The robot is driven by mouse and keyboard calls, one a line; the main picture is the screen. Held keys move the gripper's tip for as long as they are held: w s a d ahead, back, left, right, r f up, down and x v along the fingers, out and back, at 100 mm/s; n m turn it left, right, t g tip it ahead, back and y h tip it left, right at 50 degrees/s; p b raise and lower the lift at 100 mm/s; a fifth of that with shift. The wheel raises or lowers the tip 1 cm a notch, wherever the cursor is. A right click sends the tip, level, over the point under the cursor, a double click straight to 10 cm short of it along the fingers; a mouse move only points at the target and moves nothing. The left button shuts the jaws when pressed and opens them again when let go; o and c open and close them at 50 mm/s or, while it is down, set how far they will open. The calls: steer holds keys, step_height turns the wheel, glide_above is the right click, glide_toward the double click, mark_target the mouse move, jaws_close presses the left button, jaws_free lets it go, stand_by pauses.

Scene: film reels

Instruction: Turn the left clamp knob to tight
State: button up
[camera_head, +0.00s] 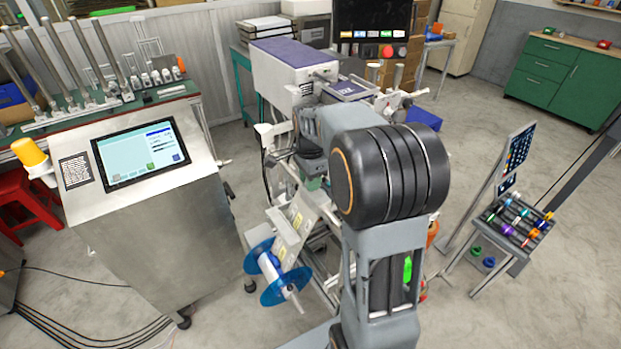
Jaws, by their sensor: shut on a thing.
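The labelling machine (295,62), with a white and purple housing, stands in the middle of the view. My arm reaches over its front from the lower right. My gripper (311,172) is small and partly hidden at the machine's front, pointing down among the rails above the web of film (296,222). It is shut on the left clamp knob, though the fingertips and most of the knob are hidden. The knob's pointer and angle cannot be read. A reel with blue flanges (268,268) hangs below to the left.
A steel console with a touchscreen (142,152) stands close on the left. A slanted rack of coloured spools (515,222) stands on the right. Cables (75,320) lie on the floor at lower left. A green cabinet (560,80) is at back right; floor before it is free.

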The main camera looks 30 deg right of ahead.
steer(key=shift+m, duration=1.2)
steer(key=o, duration=0.9)
step_height(320, 180, up, 14)
steer(key=shift+f, duration=0.1)
stand_by(0.4)
